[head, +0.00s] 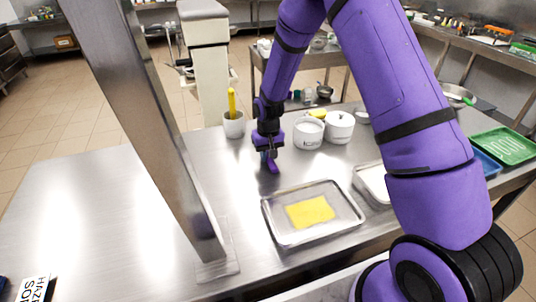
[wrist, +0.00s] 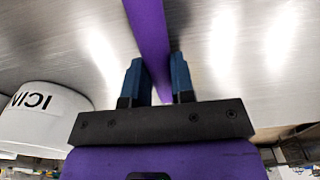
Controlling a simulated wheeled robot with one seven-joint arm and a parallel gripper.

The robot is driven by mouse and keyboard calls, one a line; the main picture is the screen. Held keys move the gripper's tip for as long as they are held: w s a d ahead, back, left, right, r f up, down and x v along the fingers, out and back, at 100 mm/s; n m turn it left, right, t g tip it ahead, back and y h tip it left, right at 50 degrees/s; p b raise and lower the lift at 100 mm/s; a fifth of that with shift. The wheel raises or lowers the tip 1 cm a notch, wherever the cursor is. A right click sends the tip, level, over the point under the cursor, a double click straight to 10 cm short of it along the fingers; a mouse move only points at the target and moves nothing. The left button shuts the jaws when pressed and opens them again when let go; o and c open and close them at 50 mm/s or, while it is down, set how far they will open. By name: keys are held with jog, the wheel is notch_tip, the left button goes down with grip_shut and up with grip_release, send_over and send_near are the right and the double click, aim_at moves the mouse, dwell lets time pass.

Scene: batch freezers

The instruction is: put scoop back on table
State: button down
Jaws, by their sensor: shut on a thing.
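My gripper (head: 268,153) is low over the steel table (head: 120,190), left of the white containers. Its blue fingers (wrist: 158,82) are shut on a long purple piece, which I take to be the handle of the scoop (wrist: 149,35). The piece runs from between the fingers to the top edge of the wrist view. In the head view a short purple part of the scoop (head: 271,166) shows below the fingers, close to the tabletop. I cannot tell whether it touches the table. The scoop's bowl is not clearly seen.
A white lettered container (head: 308,135) stands right of my gripper, also in the wrist view (wrist: 40,118), beside a lidded white pot (head: 339,128). A cup with a yellow tool (head: 234,126) stands behind. A metal tray (head: 265,213) holding a yellow sheet is in front. The table's left is mostly bare.

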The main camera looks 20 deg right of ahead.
jog(key=c, duration=1)
grip_release()
jog(key=shift+f, duration=0.1)
jog(key=shift+o, duration=0.2)
jog(key=s+d+r+t, duration=0.1)
jog(key=s+r, duration=0.2)
jog(key=r, duration=0.9)
jog(key=s+d+r, duration=0.1)
jog(key=s+r, duration=0.1)
jog(key=r, duration=1)
jog(key=s+d+r+t, duration=0.1)
jog(key=s+d+r, duration=0.1)
jog(key=s+r, duration=0.6)
jog(key=s+d+r+t, duration=0.2)
jog(key=s+r, duration=0.4)
jog(key=s, duration=0.4)
jog(key=s+t, duration=0.1)
jog(key=s, duration=1.1)
jog(key=shift+d+r, duration=0.4)
jog(key=shift+d, duration=0.05)
